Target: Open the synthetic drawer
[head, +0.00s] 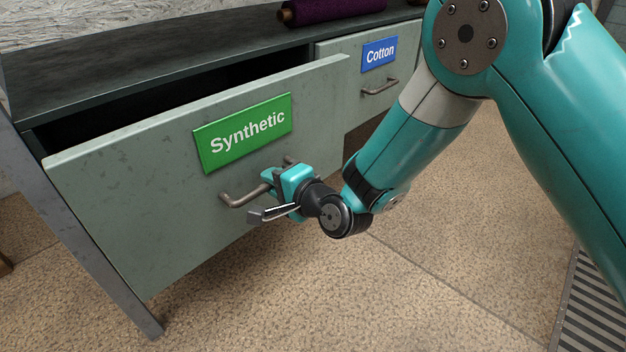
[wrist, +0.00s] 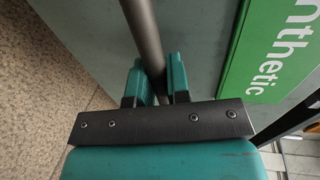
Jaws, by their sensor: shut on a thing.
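The synthetic drawer (head: 140,190) is a grey-green front with a green "Synthetic" label (head: 243,132). It stands out from the cabinet, with a dark gap showing behind its top edge. Its bar handle (head: 236,198) is brown metal, below the label. My gripper (head: 270,179) is shut on the right part of this handle. In the wrist view the handle (wrist: 143,35) runs between the two teal fingers (wrist: 159,82), and the label (wrist: 272,50) is at the right. The drawer's inside is dark and mostly hidden.
The cotton drawer with its blue label (head: 379,54) and handle (head: 380,87) is flush at the right. A purple roll (head: 335,10) lies on the dark cabinet top (head: 150,68). A metal leg (head: 95,255) stands at the left. The tan floor (head: 400,290) in front is clear, with a grate (head: 595,305) at the right.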

